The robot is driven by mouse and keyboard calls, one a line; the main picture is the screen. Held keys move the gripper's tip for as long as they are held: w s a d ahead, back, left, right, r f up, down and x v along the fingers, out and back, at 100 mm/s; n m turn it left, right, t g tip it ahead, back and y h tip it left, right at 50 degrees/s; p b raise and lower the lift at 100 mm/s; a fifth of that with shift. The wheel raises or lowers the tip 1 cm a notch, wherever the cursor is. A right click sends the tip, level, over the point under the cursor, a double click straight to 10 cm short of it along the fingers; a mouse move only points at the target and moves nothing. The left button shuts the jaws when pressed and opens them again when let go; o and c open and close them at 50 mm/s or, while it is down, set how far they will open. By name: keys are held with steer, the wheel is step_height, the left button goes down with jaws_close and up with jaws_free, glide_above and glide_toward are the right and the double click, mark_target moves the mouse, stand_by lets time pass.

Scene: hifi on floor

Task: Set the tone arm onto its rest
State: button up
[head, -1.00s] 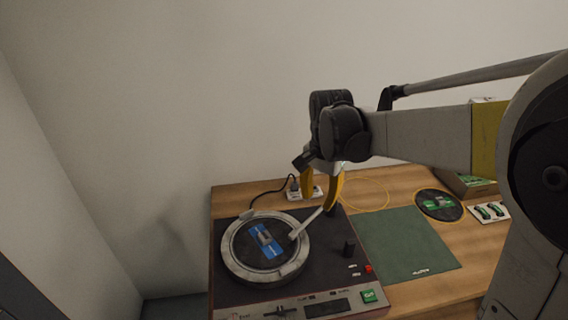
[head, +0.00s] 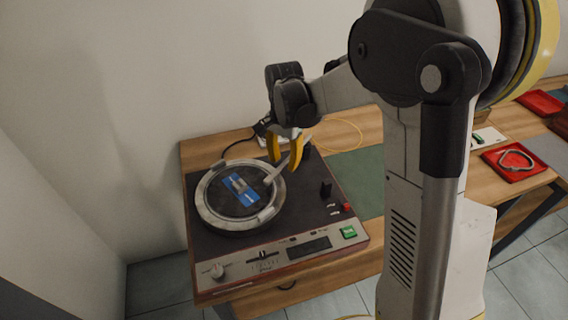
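The turntable (head: 215,262) stands on the wooden desk, with a round platter (head: 207,211) carrying a dark disc with a blue label (head: 243,190). The pale tone arm (head: 278,173) slants from below my gripper toward the platter. Its head end is over the right part of the platter; I cannot tell whether it touches the disc. My gripper (head: 285,165) has its two yellow fingers apart, just above and around the tone arm's rear part. Contact with it is unclear.
A green mat (head: 357,178) lies right of the turntable, partly hidden by my arm and column. A yellow cable loop (head: 340,123) lies behind. A red tray (head: 498,166) holding a pale ring is at the right. The wall is close behind.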

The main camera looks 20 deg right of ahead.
jaws_close()
stand_by(0.4)
steer(key=shift+s+d+n+p, duration=0.3)
steer(key=shift+s+d+n, duration=0.45)
steer(key=shift+n, duration=0.25)
steer(key=s+d+n, duration=0.1)
steer(key=d+n, duration=0.1)
steer(key=s+d+n, duration=0.1)
steer(key=d+n, duration=0.1)
steer(key=shift+s+p, duration=0.2)
steer(key=shift+p, duration=0.2)
steer(key=shift+s+d+n, duration=0.15)
steer(key=shift+d+n, duration=0.35)
steer(key=shift+n, duration=0.1)
steer(key=shift+s+d+n, duration=0.15)
steer(key=shift+d+n, duration=0.35)
steer(key=shift+n, duration=0.1)
steer(key=shift+d+n, duration=1)
steer(key=shift+d, duration=0.05)
